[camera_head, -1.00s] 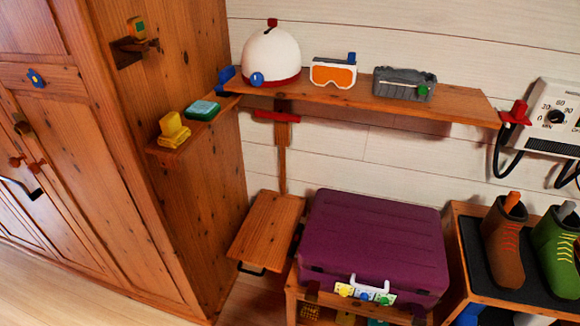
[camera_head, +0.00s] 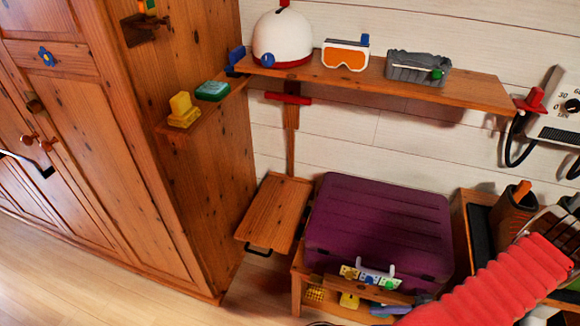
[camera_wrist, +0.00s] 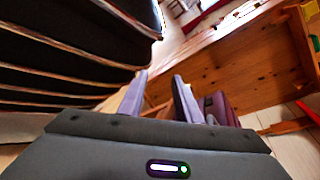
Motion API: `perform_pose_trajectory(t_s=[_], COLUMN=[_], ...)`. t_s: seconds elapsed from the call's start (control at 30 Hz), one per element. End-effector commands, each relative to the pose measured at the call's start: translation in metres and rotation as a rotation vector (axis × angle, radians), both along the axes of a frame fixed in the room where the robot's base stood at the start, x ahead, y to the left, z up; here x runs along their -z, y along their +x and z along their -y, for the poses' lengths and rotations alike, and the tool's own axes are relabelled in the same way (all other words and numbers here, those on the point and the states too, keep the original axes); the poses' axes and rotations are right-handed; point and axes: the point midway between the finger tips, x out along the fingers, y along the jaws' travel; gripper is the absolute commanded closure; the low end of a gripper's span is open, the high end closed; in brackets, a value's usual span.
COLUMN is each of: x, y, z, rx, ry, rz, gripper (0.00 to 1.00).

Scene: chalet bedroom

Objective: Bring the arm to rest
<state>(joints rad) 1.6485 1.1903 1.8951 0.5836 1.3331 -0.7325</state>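My gripper (camera_wrist: 160,76) shows in the wrist view as two pale purple-grey fingers with a gap between them. It is open, and I see nothing held between the fingers. Beyond them are wooden panelling and a dark purple shape, probably the suitcase. In the head view, my arm's red ribbed sleeve (camera_head: 500,285) crosses the lower right corner, in front of the boot rack. I cannot make out the fingers there.
A purple suitcase (camera_head: 378,225) lies on a low wooden stand, left of my arm. A shelf (camera_head: 460,92) above holds a white helmet (camera_head: 282,38), goggles (camera_head: 345,56) and a grey box (camera_head: 417,68). A wardrobe (camera_head: 95,150) stands left. Floor before it is clear.

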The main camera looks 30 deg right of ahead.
Motion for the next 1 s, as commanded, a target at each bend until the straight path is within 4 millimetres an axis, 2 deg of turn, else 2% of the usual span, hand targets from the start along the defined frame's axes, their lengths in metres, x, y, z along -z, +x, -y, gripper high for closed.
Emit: perform_pose_trajectory(t_s=[0.5, 1.0], x=[-0.069, -0.137], y=[0.025, 0.062], z=[0.005, -0.002], rx=[-0.266, -0.446], ry=[-0.197, -0.488], rz=[-0.292, -0.456], gripper=[0.69, 0.69])
